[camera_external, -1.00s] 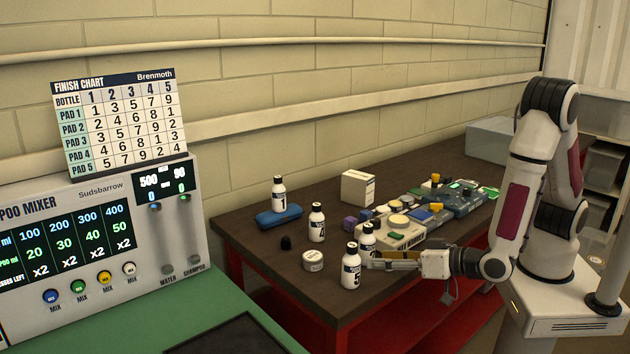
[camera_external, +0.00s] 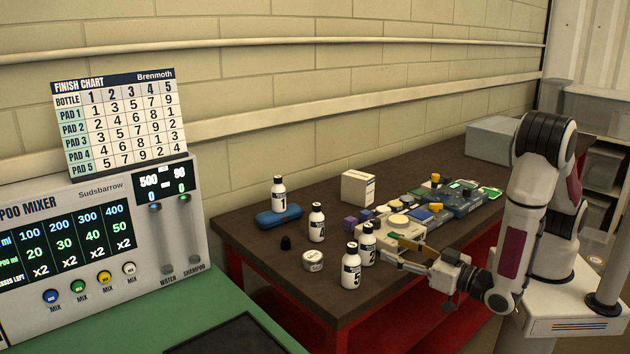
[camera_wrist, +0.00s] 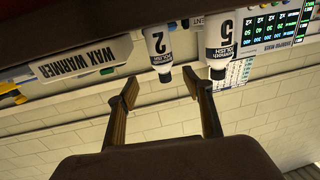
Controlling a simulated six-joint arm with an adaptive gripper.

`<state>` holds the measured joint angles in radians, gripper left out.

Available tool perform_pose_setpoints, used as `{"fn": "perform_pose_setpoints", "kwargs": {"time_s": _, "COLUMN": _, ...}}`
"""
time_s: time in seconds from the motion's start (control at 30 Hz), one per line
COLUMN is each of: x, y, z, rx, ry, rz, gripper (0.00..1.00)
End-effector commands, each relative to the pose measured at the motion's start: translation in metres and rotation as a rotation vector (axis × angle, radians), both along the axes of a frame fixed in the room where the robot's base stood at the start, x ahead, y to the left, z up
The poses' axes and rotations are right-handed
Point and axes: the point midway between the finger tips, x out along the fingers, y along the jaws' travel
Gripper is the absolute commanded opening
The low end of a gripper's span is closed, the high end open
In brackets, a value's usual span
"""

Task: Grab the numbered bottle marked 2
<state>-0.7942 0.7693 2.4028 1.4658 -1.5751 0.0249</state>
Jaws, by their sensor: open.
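The bottle marked 2 (camera_external: 367,246) is white with a dark label and black cap, and stands upright on the brown table near its front edge. In the wrist view, which is upside down, bottle 2 (camera_wrist: 158,44) shows beyond the fingertips, roughly between their lines. My gripper (camera_external: 383,250) is open and empty, just right of bottle 2 in the external view. Its two fingers (camera_wrist: 160,78) are spread apart in the wrist view. Whether a finger touches the bottle I cannot tell.
Bottle 5 (camera_wrist: 220,45) stands close beside bottle 2; it is the front bottle (camera_external: 351,266) outside. Bottles 4 (camera_external: 316,223) and 1 (camera_external: 279,195) stand further left, bottle 1 on a blue pad (camera_external: 279,217). A round tin (camera_external: 313,260) is nearby. The wax warmer (camera_wrist: 80,70) stands near my fingers.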

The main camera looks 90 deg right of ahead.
Motion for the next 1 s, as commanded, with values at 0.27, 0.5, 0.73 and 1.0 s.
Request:
{"fn": "perform_pose_setpoints", "kwargs": {"time_s": 0.27, "x": 0.012, "y": -0.01, "z": -0.001, "rx": 0.001, "ry": 0.0, "rz": -0.003, "gripper": 0.51}}
{"fn": "perform_pose_setpoints", "kwargs": {"time_s": 0.5, "x": 0.02, "y": -0.015, "z": -0.001, "rx": 0.001, "ry": 0.0, "rz": -0.001, "gripper": 0.51}}
{"fn": "perform_pose_setpoints", "kwargs": {"time_s": 0.73, "x": 0.02, "y": -0.015, "z": -0.001, "rx": 0.001, "ry": 0.0, "rz": 0.0, "gripper": 0.51}}
{"fn": "perform_pose_setpoints", "kwargs": {"time_s": 1.0, "x": 0.024, "y": -0.018, "z": -0.003, "rx": 0.001, "ry": 0.001, "rz": -0.001, "gripper": 0.51}}
